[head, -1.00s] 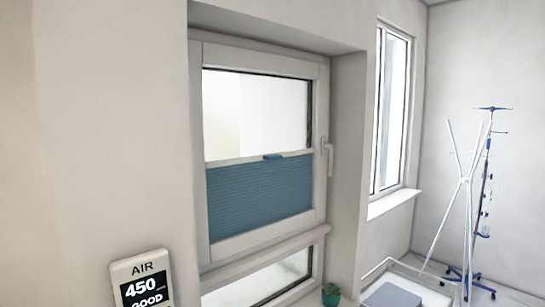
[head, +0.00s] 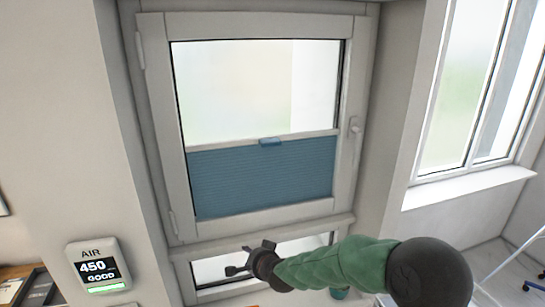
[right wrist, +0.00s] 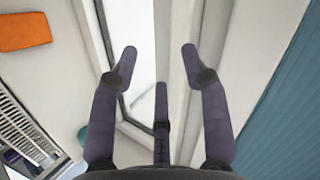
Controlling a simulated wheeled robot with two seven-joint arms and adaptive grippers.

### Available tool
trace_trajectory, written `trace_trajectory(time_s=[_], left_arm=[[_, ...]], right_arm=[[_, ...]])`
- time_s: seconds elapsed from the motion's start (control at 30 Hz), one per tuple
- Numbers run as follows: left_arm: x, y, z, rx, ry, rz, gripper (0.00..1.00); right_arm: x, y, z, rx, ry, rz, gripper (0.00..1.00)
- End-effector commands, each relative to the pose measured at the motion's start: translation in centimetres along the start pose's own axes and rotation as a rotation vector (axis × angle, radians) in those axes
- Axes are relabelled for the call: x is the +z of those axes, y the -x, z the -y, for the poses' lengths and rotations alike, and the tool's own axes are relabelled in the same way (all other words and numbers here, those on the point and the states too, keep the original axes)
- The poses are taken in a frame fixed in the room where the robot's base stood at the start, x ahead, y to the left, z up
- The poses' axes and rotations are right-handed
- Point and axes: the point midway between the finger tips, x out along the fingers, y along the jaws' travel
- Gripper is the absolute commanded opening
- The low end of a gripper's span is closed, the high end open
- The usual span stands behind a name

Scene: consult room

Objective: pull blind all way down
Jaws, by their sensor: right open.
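The blue pleated blind (head: 262,180) covers the lower part of the window's upper pane, and the glass above it is bare. A pale rail with a small blue tab (head: 270,142) runs along the blind's top edge. My right gripper (head: 250,259) is in front of the lower pane, below the blind and apart from it. It is open and empty, its fingers spread in the right wrist view (right wrist: 160,58). There the blind (right wrist: 290,110) fills the right side. My left gripper is not in view.
The window handle (head: 354,125) is on the frame's right side. An air monitor (head: 96,267) is at lower left. A second window (head: 465,90) with a white sill (head: 470,186) is at right. A green pot (right wrist: 82,136) and an orange object (right wrist: 25,31) show in the wrist view.

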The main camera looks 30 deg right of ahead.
Motion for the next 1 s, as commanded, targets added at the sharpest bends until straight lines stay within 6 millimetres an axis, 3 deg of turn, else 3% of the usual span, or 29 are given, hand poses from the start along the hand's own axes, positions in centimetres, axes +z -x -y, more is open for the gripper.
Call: trace_trajectory(time_s=[0.03,0.1,0.3,0.4,0.53,0.63,0.73,1.0], left_arm=[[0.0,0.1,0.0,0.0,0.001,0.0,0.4],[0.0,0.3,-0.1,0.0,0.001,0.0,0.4],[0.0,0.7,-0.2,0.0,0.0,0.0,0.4],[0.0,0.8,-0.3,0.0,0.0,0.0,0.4],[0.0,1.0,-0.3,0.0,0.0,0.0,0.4],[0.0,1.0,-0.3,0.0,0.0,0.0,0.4],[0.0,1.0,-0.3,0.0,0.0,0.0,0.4],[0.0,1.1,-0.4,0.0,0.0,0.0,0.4]], right_arm=[[-2.4,1.7,2.8,-0.053,-0.047,-0.048,0.46],[-5.5,4.2,6.1,-0.122,-0.118,-0.105,0.46],[-12.9,12.6,14.0,-0.324,-0.317,-0.228,0.46],[-15.5,16.5,16.6,-0.406,-0.393,-0.263,0.46],[-17.6,20.0,18.5,-0.48,-0.461,-0.29,0.46],[-18.3,21.3,19.1,-0.508,-0.487,-0.298,0.46],[-18.7,21.4,19.4,-0.515,-0.495,-0.3,0.46],[-20.0,18.4,20.8,-0.514,-0.494,-0.3,0.46]])
